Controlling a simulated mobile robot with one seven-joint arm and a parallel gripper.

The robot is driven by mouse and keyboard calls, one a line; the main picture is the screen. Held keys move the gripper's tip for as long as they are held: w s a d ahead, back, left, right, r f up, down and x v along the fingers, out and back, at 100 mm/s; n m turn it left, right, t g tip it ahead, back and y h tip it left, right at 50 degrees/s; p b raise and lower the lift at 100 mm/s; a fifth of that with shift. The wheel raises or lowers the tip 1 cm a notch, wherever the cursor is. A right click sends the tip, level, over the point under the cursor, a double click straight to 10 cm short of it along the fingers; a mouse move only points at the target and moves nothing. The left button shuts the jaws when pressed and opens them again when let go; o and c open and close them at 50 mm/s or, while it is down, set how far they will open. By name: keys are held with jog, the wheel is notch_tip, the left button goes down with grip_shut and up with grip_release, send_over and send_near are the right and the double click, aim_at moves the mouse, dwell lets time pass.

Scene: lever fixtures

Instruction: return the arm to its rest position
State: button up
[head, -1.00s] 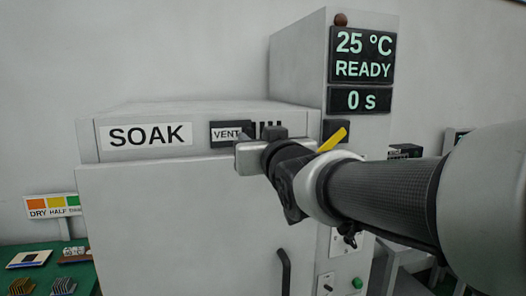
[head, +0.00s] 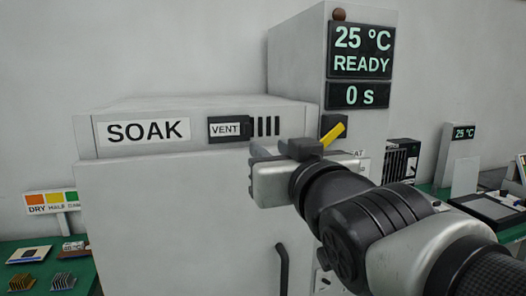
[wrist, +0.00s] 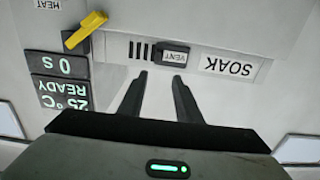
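My gripper (head: 256,162) is in front of the upper front of the grey SOAK oven (head: 180,220), just below the vent slots. In the wrist view its two dark fingers (wrist: 160,82) stand apart with nothing between them, so it is open and empty. My arm reaches in from the lower right and hides part of the column.
The VENT slider (head: 229,130) sits beside dark slots. A door handle (head: 282,270) is below my gripper. Green benches with parts (head: 45,270) and other equipment (head: 460,155) stand left and right. Open air lies above my arm.

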jog(key=s+d+f+m+g+h, duration=0.1)
jog(key=d+f+g+h, duration=0.1)
jog(key=d+f+g, duration=0.3)
jog(key=s+d+f+m+h, duration=0.1)
jog(key=s+d+f+h, duration=0.15)
jog(key=f, duration=0.45)
jog(key=s+d+f+m+g, duration=0.1)
jog(key=s+d+f+g, duration=0.4)
jog(key=s+f, duration=0.55)
notch_tip(320, 180, up, 17)
jog(key=g+p, duration=0.1)
jog(key=p, duration=1.6)
jog(key=shift+a+g, duration=0.3)
jog(key=shift+g, duration=0.1)
jog(key=shift+f+h, duration=0.15)
jog(key=shift+h, duration=0.1)
jog(key=shift+d, duration=0.1)
